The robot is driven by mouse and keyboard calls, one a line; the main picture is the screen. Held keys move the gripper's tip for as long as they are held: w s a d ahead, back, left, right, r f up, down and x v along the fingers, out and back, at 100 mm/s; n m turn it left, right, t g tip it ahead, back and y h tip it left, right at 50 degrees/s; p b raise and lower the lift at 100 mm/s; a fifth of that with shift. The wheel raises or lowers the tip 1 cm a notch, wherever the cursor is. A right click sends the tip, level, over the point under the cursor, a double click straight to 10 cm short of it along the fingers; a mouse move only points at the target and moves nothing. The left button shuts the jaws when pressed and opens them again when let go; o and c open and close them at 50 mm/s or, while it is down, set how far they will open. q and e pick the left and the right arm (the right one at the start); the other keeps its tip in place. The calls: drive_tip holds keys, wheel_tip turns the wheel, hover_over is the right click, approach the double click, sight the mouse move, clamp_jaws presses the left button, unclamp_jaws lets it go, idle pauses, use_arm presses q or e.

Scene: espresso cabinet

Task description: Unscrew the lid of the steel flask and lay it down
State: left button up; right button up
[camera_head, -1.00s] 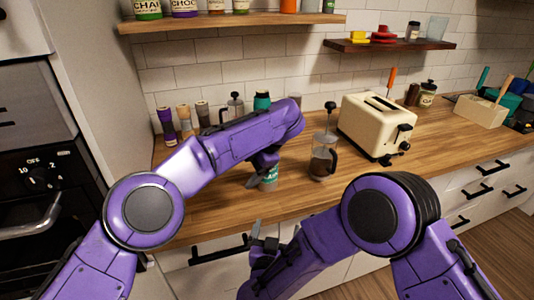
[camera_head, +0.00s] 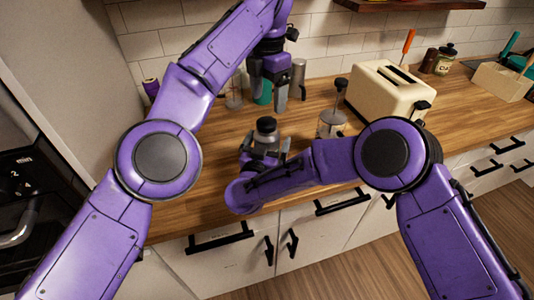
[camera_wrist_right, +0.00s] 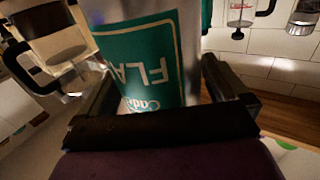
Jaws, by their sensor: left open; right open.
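The steel flask (camera_head: 266,139) stands upright near the counter's front edge. Its dark lid (camera_head: 266,124) is on top. In the right wrist view, the flask (camera_wrist_right: 150,60) shows its green label between my right jaws. My right gripper (camera_head: 266,147) is open, with its fingers on either side of the flask body; a gap shows beside at least one jaw (camera_wrist_right: 215,85). My left gripper (camera_head: 291,97) is open and empty, pointing down above and behind the flask, apart from the lid. The flask's lower part is hidden by my right gripper.
A French press (camera_head: 332,122) stands right of the flask, close to my right forearm. The cream toaster (camera_head: 385,95) is farther right. A green-lidded container (camera_head: 263,92) and a grey cylinder (camera_head: 298,75) stand behind my left gripper. Bare counter (camera_head: 205,165) lies to the left.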

drive_tip(key=shift+w, duration=0.55)
drive_tip(key=shift+c, duration=0.9)
drive_tip(key=shift+d, duration=0.1)
drive_tip(key=c, duration=1)
drive_tip(key=o, duration=1.2)
drive_tip(key=shift+f, duration=0.1)
